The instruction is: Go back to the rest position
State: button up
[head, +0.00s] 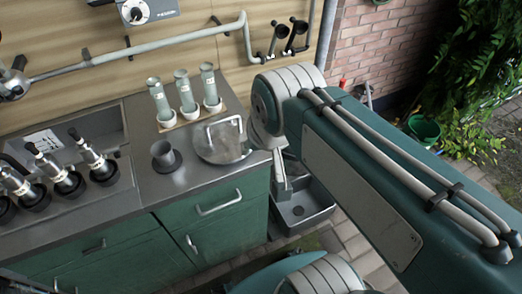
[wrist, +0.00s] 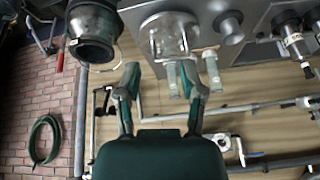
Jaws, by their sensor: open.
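My gripper (wrist: 165,82) shows in the wrist view, where the place appears upside down. Its two green fingers are spread apart, with nothing held between them. Beyond the fingers are the glass tubes (wrist: 171,78) and a round lid with a handle (wrist: 163,38). In the head view my arm reaches in from the right, its green links covering the right of the counter. My gripper cannot be made out for certain there, as the arm hides that region.
The steel counter (head: 185,190) holds a tube rack (head: 193,117), a round lid (head: 222,140), a dark grey cup (head: 166,157) and several capped fittings (head: 95,162). A grey basin (head: 300,208) is on the floor beside the green cabinet (head: 225,232). A pipe (head: 165,43) runs along the wall.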

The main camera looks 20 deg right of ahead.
jog(key=shift+s+f+n+t, duration=0.15)
jog(key=shift+s+f+n, duration=0.25)
jog(key=shift+s, duration=0.25)
jog(key=shift+s+f+n+t, duration=0.15)
jog(key=shift+s+f+n, duration=0.15)
jog(key=shift+s+n, duration=0.25)
